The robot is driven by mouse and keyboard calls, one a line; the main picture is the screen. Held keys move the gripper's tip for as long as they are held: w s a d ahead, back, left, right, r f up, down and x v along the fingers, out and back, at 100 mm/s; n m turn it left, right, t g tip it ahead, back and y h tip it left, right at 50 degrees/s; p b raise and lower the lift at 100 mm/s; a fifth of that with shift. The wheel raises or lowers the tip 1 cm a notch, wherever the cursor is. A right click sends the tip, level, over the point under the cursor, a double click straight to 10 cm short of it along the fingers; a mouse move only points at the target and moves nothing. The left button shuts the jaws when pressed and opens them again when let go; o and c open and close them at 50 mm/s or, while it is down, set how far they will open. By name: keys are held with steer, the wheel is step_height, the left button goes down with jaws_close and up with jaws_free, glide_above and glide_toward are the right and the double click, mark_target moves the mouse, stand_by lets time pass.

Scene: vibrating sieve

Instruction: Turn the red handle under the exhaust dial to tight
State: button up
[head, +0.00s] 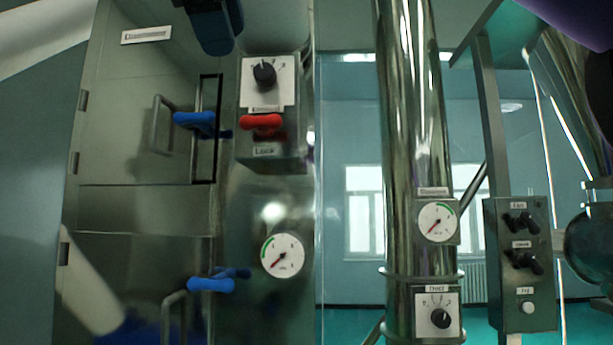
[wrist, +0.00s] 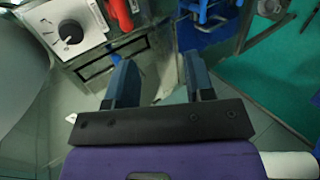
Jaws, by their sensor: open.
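The red handle (head: 262,122) sits on a grey box on the cabinet front, lying roughly level, above a label reading "Lock". It also shows at the top of the wrist view (wrist: 121,13), partly cut off. The dial (head: 264,74) above it is a black knob on a white plate; its small label is not readable. It also shows at the upper left of the wrist view (wrist: 70,32). My gripper (wrist: 158,58) is open with nothing between its fingers. It is apart from the red handle, which lies up and left of the fingers in the wrist view.
Blue handles (head: 195,120) (head: 211,284) are on the cabinet doors left of the box. A round gauge (head: 283,255) is below. A shiny pipe (head: 410,140) and a switch box (head: 521,265) stand to the right.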

steer(key=w+d+f+m+g+h, duration=0.1)
steer(key=w+d+f+m+g, duration=0.2)
steer(key=d+f, duration=0.9)
steer(key=w+d+f+m+g+h, duration=0.1)
steer(key=w+d+f+m, duration=0.25)
steer(key=d+f, duration=0.9)
steer(key=s+d+f+m+g+y, duration=0.1)
steer(key=s+d+f+m, duration=0.4)
steer(key=d+f, duration=0.3)
steer(key=s+d+f+m+g+y, duration=0.1)
steer(key=s+d+f+m+y, duration=0.1)
steer(key=s+d+f+m, duration=0.3)
step_height(320, 180, down, 7)
steer(key=d, duration=0.3)
steer(key=shift+s, duration=0.35)
steer(key=shift+m, duration=0.25)
